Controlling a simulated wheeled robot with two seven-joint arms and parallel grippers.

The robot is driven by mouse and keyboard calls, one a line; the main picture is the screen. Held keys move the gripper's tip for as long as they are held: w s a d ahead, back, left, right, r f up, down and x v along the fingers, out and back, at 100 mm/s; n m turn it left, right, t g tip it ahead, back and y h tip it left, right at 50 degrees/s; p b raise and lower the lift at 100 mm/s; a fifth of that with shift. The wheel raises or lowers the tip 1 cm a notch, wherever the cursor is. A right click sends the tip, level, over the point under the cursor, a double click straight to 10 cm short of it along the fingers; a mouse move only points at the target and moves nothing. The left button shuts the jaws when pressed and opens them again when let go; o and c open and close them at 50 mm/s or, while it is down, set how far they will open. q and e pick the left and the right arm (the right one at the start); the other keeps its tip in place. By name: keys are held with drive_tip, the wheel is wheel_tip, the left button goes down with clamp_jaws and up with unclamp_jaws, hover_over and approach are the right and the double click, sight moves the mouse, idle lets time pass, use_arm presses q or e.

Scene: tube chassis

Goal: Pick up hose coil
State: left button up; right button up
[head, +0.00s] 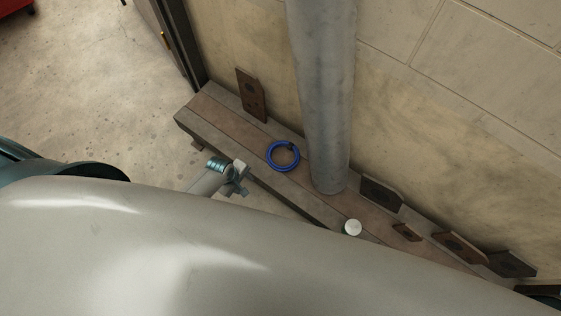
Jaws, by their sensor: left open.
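The hose coil (283,156) is a small blue ring. It lies flat on a brown ledge (222,118) along the wall, just left of a thick grey pipe. My left gripper (243,180) is open and empty, a little left of and nearer than the coil, by the ledge's front edge. It looks apart from the coil; its height over the ledge is hard to tell. My right gripper does not show.
The upright grey pipe (322,95) stands right of the coil. A rusty plate (250,94) leans on the wall behind. A white round-topped object (352,227) and several brown brackets (381,194) are to the right. A large pale curved surface (150,250) fills the foreground.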

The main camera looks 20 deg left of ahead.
use_arm(q)
drive_tip(key=w+d+r+n+h+b, duration=0.2)
drive_tip(key=w+d+r+n+b, duration=0.3)
drive_tip(key=w+r+n+b, duration=0.3)
drive_tip(key=w+n, duration=0.1)
drive_tip(key=w, duration=0.2)
drive_tip(key=shift+d+r+h+b, duration=0.2)
drive_tip(key=shift+r+h+b, duration=0.1)
drive_tip(key=shift+r, duration=0.05)
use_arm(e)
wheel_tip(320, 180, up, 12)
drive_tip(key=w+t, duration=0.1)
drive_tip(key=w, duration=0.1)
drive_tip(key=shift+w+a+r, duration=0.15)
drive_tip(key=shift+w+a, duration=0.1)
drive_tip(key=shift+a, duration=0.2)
use_arm(q)
drive_tip(key=b, duration=0.4)
hover_over(279, 169)
drive_tip(key=f, duration=1)
drive_tip(key=shift+a+f, duration=0.15)
drive_tip(key=shift+a, duration=0.15)
drive_tip(key=shift+d+f, duration=0.25)
drive_tip(key=shift+f, duration=0.3)
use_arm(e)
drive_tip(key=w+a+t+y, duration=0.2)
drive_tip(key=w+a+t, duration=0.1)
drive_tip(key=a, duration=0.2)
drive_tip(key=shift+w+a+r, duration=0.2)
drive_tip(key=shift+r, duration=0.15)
